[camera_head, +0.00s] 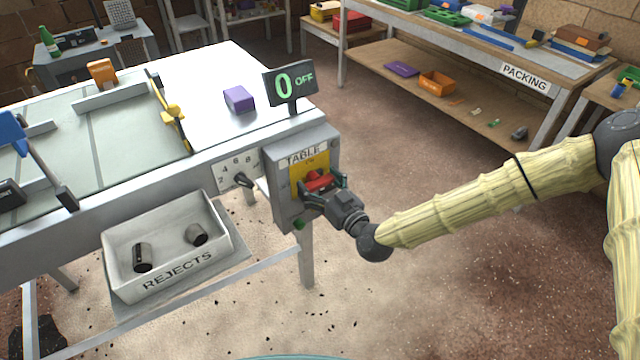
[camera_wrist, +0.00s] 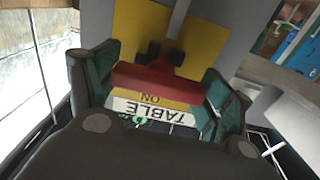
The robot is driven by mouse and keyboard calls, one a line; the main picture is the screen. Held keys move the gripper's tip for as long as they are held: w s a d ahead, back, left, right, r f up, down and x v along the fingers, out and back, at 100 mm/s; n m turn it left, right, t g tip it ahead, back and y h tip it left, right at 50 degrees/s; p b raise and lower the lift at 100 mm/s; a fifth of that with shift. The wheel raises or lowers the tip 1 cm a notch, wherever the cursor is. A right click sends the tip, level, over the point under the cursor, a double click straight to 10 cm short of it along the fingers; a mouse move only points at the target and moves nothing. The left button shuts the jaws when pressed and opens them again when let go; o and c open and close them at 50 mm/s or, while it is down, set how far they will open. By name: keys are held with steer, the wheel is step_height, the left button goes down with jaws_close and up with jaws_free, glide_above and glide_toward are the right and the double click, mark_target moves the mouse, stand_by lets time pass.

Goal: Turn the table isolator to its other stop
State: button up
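The table isolator is a red handle (camera_head: 318,181) on a yellow plate (camera_head: 299,171), on the front of a grey box (camera_head: 285,207) marked TABLE. The handle lies roughly level. My gripper (camera_head: 322,184) reaches it from the front right. In the wrist view the red handle (camera_wrist: 155,84) spans the gap between the two green-padded fingers (camera_wrist: 158,85), one at each end, with no clear gap. The word ON shows beside it, on the side towards the TABLE label (camera_wrist: 150,110). The display (camera_head: 290,86) above the box reads 0 OFF. The handle's far side is partly hidden.
A dial (camera_head: 236,174) with numbers sits left of the box. A REJECTS tray (camera_head: 180,243) with two dark cups is below the table. A purple block (camera_head: 239,98) lies on the white tabletop. A small green button (camera_head: 300,223) is low on the box. Open floor lies to the right.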

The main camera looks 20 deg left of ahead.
steer(key=shift+d, duration=0.15)
steer(key=shift+f+m+b, duration=0.1)
steer(key=shift+m+b, duration=0.25)
steer(key=shift+m, duration=0.05)
steer(key=m+b, duration=0.2)
steer(key=shift+m, duration=0.4)
steer(key=m+b, duration=0.3)
steer(key=m, duration=0.2)
steer(key=shift+a, duration=0.2)
steer(key=m+b, duration=0.2)
steer(key=m, duration=0.3)
steer(key=m+b, duration=0.2)
steer(key=m, duration=0.2)
steer(key=shift+s, duration=0.1)
steer(key=shift+m, duration=0.3)
